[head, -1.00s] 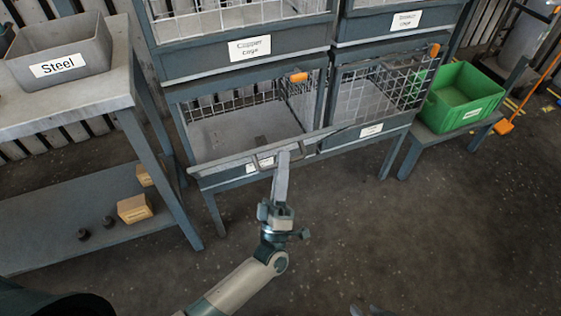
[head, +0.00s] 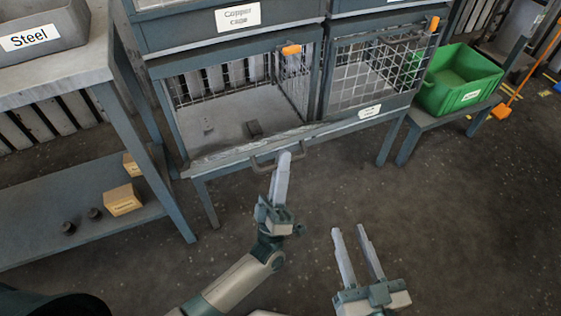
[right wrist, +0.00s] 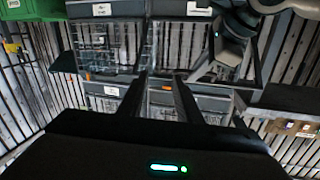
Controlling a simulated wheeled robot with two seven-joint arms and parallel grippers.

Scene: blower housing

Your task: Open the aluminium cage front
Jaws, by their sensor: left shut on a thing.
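The lower left cage (head: 178,128) has an open front, and its floor and side mesh show through. A grey bar with a looped handle (head: 256,166) runs along its lower front edge. My left gripper (head: 284,157) is shut on this handle. I cannot read a label on this cage, so its name cannot be confirmed. My right gripper (head: 348,230) is open and empty, low in front of the cages, its two fingers apart. Its fingers also show apart in the right wrist view (right wrist: 158,92).
The lower right cage (head: 372,68) stands beside it with mesh in front. Above is the copper cage (head: 190,36). A green bin (head: 455,95) sits on a low bench at the right. A workbench (head: 60,78) with a steel bin (head: 30,40) stands left. The floor in front is clear.

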